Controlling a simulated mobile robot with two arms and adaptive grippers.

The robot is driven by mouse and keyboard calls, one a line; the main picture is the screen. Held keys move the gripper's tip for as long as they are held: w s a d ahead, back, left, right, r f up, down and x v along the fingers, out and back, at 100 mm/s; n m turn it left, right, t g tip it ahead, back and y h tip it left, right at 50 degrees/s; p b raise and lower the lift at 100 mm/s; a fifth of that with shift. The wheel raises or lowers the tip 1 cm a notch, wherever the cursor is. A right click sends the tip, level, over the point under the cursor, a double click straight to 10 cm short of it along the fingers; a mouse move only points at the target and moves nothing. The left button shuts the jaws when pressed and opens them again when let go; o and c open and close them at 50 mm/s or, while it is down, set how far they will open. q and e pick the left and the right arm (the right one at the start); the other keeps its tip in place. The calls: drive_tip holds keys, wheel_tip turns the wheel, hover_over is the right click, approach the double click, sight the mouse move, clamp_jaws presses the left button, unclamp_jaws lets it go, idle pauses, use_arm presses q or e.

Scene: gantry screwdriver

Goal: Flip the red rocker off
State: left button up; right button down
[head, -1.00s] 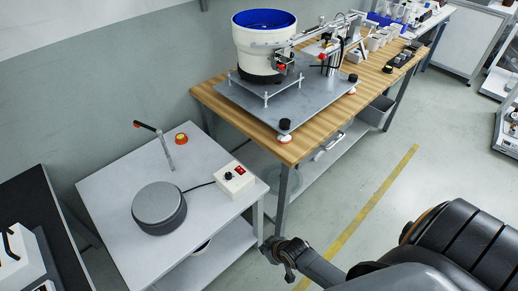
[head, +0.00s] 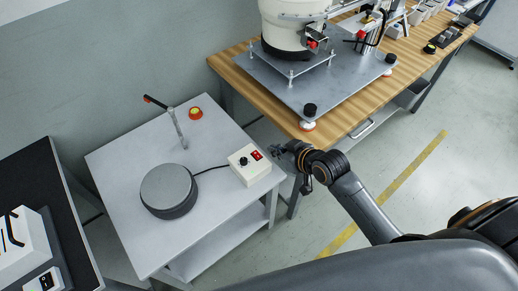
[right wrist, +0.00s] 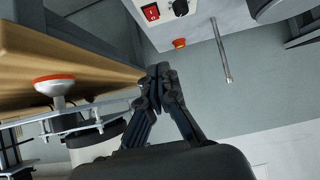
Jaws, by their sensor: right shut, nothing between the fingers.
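The red rocker (head: 256,155) is on the top of a small white control box (head: 247,172), beside a black knob (head: 243,161). The box stands at the right edge of a grey table. In the right wrist view the red rocker (right wrist: 151,11) shows at the top, ahead of the fingertips. My right gripper (head: 277,149) is shut and empty, just right of the box and apart from it. Its closed fingers show in the right wrist view (right wrist: 157,72). I cannot tell which side of the rocker is pressed. My left gripper is not in view.
The grey table (head: 125,160) also bears a dark round turntable (head: 169,188), a black cable, an upright rod (head: 178,128) and a red-yellow button (head: 195,113). A wooden bench (head: 228,66) with a feeder machine stands close behind my right gripper.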

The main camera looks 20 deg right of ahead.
hover_over(257, 155)
drive_tip(key=s, duration=0.1)
drive_tip(key=f, duration=0.6)
drive_tip(key=shift+d+b, duration=0.2)
drive_tip(key=shift+b, duration=0.1)
drive_tip(key=f, duration=0.2)
drive_tip(key=shift+w+a+f, duration=0.1)
drive_tip(key=shift+w+f, duration=0.15)
drive_tip(key=shift+f, duration=0.05)
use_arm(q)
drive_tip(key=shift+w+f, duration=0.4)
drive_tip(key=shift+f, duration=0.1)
use_arm(e)
drive_tip(key=shift+f, duration=0.75)
drive_tip(key=shift+w+r+g+p, duration=0.15)
drive_tip(key=shift+w+g+p, duration=0.2)
drive_tip(key=shift+p, duration=0.3)
drive_tip(key=shift+s+f+b, duration=0.2)
drive_tip(key=shift+f+b, duration=0.15)
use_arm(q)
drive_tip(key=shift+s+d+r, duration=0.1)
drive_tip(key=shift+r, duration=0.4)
use_arm(e)
drive_tip(key=shift+w+a, duration=0.1)
